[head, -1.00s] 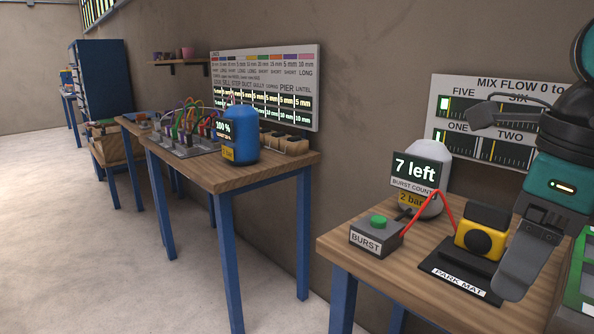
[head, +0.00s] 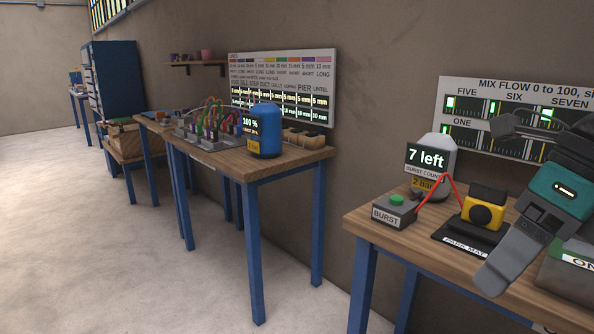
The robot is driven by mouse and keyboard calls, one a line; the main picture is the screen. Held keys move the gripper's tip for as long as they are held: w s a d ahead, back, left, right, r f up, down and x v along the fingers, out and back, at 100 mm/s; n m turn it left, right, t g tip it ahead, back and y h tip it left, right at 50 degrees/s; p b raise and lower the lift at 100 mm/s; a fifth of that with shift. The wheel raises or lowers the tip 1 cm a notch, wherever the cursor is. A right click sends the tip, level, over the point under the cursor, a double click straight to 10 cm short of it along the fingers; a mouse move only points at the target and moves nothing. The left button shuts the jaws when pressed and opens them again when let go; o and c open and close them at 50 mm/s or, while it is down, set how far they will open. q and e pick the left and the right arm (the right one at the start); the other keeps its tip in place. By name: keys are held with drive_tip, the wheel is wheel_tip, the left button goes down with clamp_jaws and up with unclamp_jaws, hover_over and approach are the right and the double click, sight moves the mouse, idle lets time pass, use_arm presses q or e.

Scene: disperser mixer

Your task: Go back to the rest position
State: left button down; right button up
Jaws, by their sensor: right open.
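My right gripper (head: 501,204) hangs at the right of the head view, in front of the near table. It is open with its grey fingers wide apart, and I see nothing held between them. A yellow and black block (head: 484,208) sits on the black park mat (head: 460,246), just left of the gripper and apart from it as far as I can tell. My left gripper is not in view.
The near wooden table (head: 376,218) bears a grey burst box (head: 395,212) with a green button and a grey tank (head: 437,158) reading 7 left. A flow panel (head: 462,87) is behind. Another table (head: 250,167) holds a blue tank (head: 265,130). The floor at left is clear.

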drive_tip(key=w+d+f+m+t+y+p, duration=0.3)
drive_tip(key=w+m+t+y, duration=0.35)
drive_tip(key=m+y, duration=0.35)
drive_tip(key=d+f+m+t+h+p, duration=0.3)
drive_tip(key=d+f+m+t+h, duration=0.25)
drive_tip(key=f+m+t, duration=0.6)
drive_tip(key=s+a+f+m+g+h+p, duration=0.1)
drive_tip(key=s+f+m+g+h, duration=0.15)
drive_tip(key=f+m, duration=0.3)
drive_tip(key=s+a+f+m+g+h, duration=0.1)
drive_tip(key=a+f+m+g+h, duration=0.2)
drive_tip(key=m, duration=0.4)
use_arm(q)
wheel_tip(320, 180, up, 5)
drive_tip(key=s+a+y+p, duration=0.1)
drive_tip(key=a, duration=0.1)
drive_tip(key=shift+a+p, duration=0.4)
use_arm(e)
drive_tip(key=s+a+f+m+g+h, duration=0.1)
drive_tip(key=s+a+f+m+g, duration=0.1)
drive_tip(key=s+a+f+m, duration=0.4)
drive_tip(key=s+a+f, duration=0.1)
drive_tip(key=a+f, duration=0.2)
drive_tip(key=f, duration=0.1)
drive_tip(key=shift+a+g, duration=0.35)
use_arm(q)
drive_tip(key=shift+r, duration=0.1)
use_arm(e)
drive_tip(key=shift+f, duration=0.1)
